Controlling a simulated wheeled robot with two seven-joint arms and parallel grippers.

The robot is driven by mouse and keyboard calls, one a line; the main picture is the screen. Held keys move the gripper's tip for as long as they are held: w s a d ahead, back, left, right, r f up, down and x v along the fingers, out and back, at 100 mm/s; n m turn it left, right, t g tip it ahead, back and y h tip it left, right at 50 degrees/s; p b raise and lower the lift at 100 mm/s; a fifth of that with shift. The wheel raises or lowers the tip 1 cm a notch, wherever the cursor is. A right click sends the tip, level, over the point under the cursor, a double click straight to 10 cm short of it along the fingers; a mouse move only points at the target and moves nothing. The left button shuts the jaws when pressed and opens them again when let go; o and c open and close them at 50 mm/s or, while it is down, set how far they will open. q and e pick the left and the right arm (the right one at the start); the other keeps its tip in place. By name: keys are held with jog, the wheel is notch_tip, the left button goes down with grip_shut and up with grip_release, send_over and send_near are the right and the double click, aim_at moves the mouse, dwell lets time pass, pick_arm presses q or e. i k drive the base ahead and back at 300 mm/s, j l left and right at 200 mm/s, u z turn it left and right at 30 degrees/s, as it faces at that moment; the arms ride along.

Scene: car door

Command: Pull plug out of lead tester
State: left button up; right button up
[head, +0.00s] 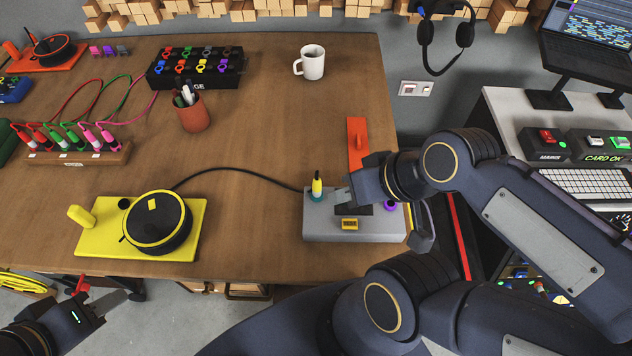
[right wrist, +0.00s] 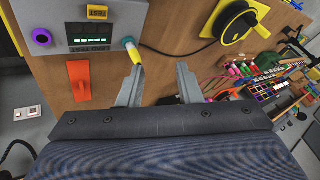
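The lead tester (head: 330,229) is a grey box at the table's front right edge; its display panel (right wrist: 90,43) shows in the right wrist view. The yellow plug (head: 317,187) stands upright in a teal socket on the tester's left side, with a black cable near it. The plug (right wrist: 135,55) also shows in the right wrist view, just beyond the left fingertip. My right gripper (head: 343,196) is open and empty, over the tester to the right of the plug; its two fingers (right wrist: 160,75) are apart. My left gripper (head: 105,300) is low at the left, below the table's front edge; its opening is unclear.
A yellow cable reel (head: 190,245) lies left of the tester. A purple socket (head: 390,205) is on the tester's right side. An orange piece (head: 357,135) lies behind it. A white mug (head: 312,64) and a pen pot (head: 194,112) stand further back.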

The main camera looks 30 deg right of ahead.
aim_at(317, 183)
jog(key=k+l+u, duration=0.45)
jog(key=u, duration=0.25)
jog(key=k, duration=0.1)
